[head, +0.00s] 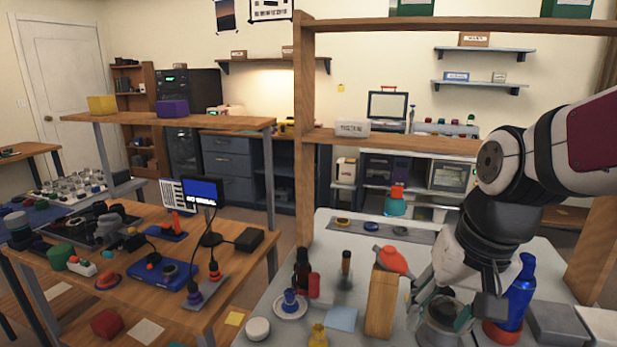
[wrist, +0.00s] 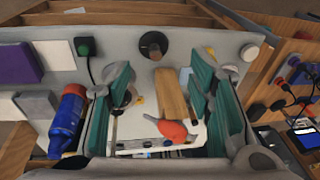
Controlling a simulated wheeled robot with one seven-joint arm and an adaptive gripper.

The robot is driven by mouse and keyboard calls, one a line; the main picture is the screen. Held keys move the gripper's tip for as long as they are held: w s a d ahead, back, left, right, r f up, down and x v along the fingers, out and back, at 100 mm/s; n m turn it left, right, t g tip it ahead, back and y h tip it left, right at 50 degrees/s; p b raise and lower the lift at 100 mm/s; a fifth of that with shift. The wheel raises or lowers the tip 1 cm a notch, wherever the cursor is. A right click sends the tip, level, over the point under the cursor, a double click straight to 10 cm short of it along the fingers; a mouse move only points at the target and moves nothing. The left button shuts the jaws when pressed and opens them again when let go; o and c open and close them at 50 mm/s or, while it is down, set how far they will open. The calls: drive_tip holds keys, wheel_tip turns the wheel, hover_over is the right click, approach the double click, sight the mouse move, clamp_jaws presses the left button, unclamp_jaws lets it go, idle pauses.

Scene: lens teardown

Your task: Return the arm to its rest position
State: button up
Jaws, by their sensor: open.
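My arm reaches in from the right in the head view. My gripper (head: 443,310) points down over the right part of the grey table (head: 255,325). In the wrist view my gripper (wrist: 160,88) has its two teal fingers wide apart, with nothing held between them. A grey round part (head: 438,333) is below the fingers in the head view, partly hidden by them. A wooden block (head: 381,300) stands left of the gripper, with a red-orange piece (head: 392,260) at its top. Whether the fingers touch anything below cannot be told.
A blue bottle (head: 520,292) stands close to the right of my gripper; it also shows in the wrist view (wrist: 68,120). Dark and red bottles (head: 301,270) and a saucer (head: 290,304) are further left. A wooden shelf frame (head: 304,150) rises behind the table.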

drive_tip(key=s+d+r+n+t+h, duration=0.1)
drive_tip(key=s+r, duration=0.3)
drive_tip(key=s, duration=0.8)
drive_tip(key=shift+r+n+t+p, duration=0.15)
drive_tip(key=shift+n+t+p, duration=0.35)
drive_tip(key=shift+n, duration=0.4)
